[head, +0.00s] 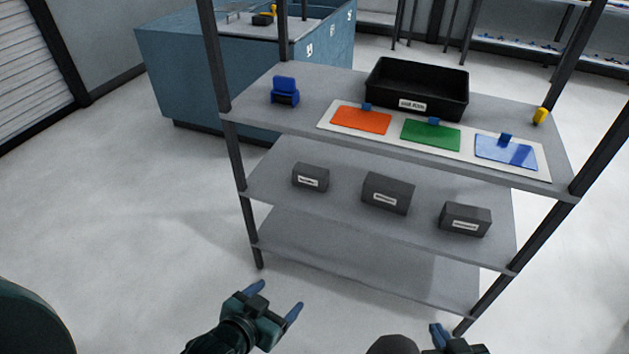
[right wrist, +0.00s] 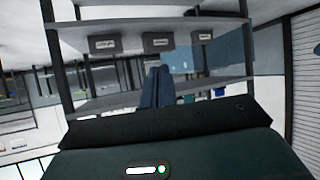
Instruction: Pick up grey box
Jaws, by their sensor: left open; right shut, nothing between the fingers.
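Three dark grey boxes with white labels stand in a row on the middle shelf in the head view: a left box (head: 311,172), a middle box (head: 388,188) and a right box (head: 466,215). I cannot read their labels. Three boxes also show in the right wrist view: one at left (right wrist: 102,43), one in the middle (right wrist: 158,42) and one at right (right wrist: 201,34). My left gripper (head: 276,299) is open and empty, low in front of the shelf and apart from the boxes. My right gripper (head: 437,336) is shut and empty near the bottom edge; its blue fingers (right wrist: 156,88) lie together.
The shelf's top board (head: 255,105) holds a black bin (head: 417,88), a blue holder (head: 285,91) and a white strip with orange, green and blue sheets. Dark posts stand at the rack's corners. A blue bench (head: 190,80) is behind. The floor at left is clear.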

